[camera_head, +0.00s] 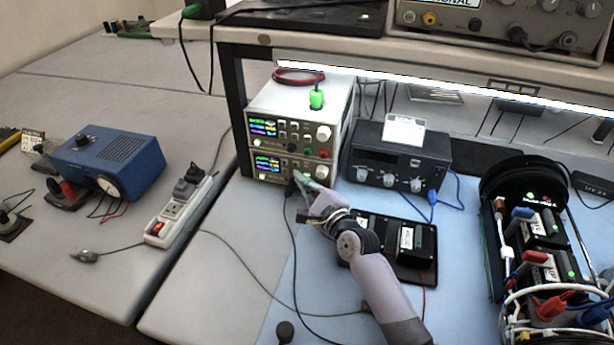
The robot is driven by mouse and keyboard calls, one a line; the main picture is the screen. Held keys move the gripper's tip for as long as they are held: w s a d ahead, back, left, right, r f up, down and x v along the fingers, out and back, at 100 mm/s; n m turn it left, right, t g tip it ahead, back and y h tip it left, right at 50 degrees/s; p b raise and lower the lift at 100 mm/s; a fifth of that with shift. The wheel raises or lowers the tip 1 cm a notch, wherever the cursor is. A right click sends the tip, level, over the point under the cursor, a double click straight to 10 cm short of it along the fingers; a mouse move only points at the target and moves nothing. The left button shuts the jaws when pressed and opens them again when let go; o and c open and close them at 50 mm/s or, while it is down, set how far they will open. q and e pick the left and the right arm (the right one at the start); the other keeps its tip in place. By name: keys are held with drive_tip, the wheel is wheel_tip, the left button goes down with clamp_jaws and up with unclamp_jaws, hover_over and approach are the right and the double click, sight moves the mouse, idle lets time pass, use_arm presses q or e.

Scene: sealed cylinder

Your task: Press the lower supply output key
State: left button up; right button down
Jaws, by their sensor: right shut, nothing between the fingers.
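Two white bench power supplies are stacked under the shelf at the middle of the view. The upper supply (262,110) and the lower supply (255,154) each have a lit colour display, small keys and a round knob. The lower output key is too small or covered to make out. My left gripper is not in view.
A black instrument (372,182) with knobs stands right of the supplies. A black tray with modules (409,238) lies beside my right arm. A power strip (178,214) and blue box (125,160) are left. Cables cross the bench; a shelf hangs overhead.

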drive_tip(key=shift+w+d, duration=0.1)
drive_tip(key=shift+w, duration=0.1)
drive_tip(key=shift+s, duration=0.1)
idle(0.4)
drive_tip(key=shift+s+a+p, duration=0.25)
drive_tip(key=shift+s+p, duration=0.2)
drive_tip(key=shift+s, duration=0.25)
drive_tip(key=shift+s+a+p, duration=0.15)
drive_tip(key=shift+s+p, duration=0.25)
drive_tip(key=s, duration=0.1)
drive_tip(key=s+a+p, duration=0.1)
drive_tip(key=shift+s+r, duration=0.1)
drive_tip(key=shift+s, duration=0.2)
drive_tip(key=shift+s+a+p, duration=0.15)
drive_tip(key=shift+s+p, duration=0.3)
drive_tip(key=shift+s, duration=0.2)
